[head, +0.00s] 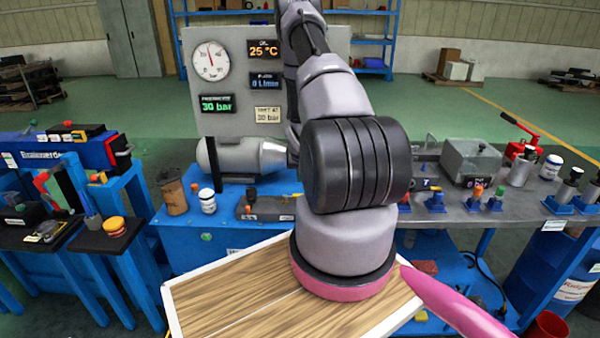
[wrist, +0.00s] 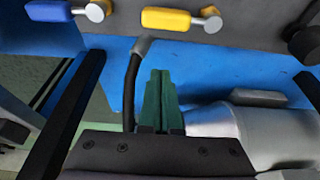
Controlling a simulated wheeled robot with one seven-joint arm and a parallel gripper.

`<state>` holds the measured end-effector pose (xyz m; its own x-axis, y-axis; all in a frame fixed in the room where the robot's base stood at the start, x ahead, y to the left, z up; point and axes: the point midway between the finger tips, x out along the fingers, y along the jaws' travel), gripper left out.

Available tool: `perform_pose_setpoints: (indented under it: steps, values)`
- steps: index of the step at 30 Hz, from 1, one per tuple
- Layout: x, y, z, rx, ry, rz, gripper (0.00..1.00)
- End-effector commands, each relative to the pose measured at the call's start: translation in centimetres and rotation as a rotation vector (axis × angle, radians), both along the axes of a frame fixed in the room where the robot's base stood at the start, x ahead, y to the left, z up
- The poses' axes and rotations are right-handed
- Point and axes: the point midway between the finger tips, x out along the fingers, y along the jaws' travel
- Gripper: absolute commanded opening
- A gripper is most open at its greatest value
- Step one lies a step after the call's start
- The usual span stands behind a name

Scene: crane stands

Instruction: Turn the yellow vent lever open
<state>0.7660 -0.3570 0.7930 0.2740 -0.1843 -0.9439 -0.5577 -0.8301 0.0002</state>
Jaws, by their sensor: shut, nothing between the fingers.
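The yellow vent lever (wrist: 166,19) is at the top of the wrist view. It lies sideways in the picture, with its round metal pivot (wrist: 211,20) at its right end. My gripper (wrist: 158,78) has green fingers. They are shut together with nothing between them, and their tips are below the lever in the picture, apart from it. In the head view my own arm hides the gripper, and I cannot pick out the yellow lever for sure.
A blue lever (wrist: 48,11) is left of the yellow one. A dark hose (wrist: 131,85) runs just left of my fingers. A silver cylinder (wrist: 270,130) is to their right; it also shows in the head view (head: 240,157). A gauge panel (head: 240,125) stands behind the bench.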

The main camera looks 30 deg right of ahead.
Motion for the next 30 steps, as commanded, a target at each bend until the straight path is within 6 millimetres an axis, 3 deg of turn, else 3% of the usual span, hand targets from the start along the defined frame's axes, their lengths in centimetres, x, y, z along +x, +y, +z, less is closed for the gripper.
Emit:
perform_pose_setpoints:
  steps: [6, 15, 30]
  values:
    - [0.9, -0.6, -3.7, 0.001, 0.001, 0.0, 0.0]
    - [-2.0, 1.4, -3.3, 0.0, 0.0, 0.0, 0.0]
    - [-2.4, 1.6, -3.3, 0.0, 0.0, -0.006, 0.0]
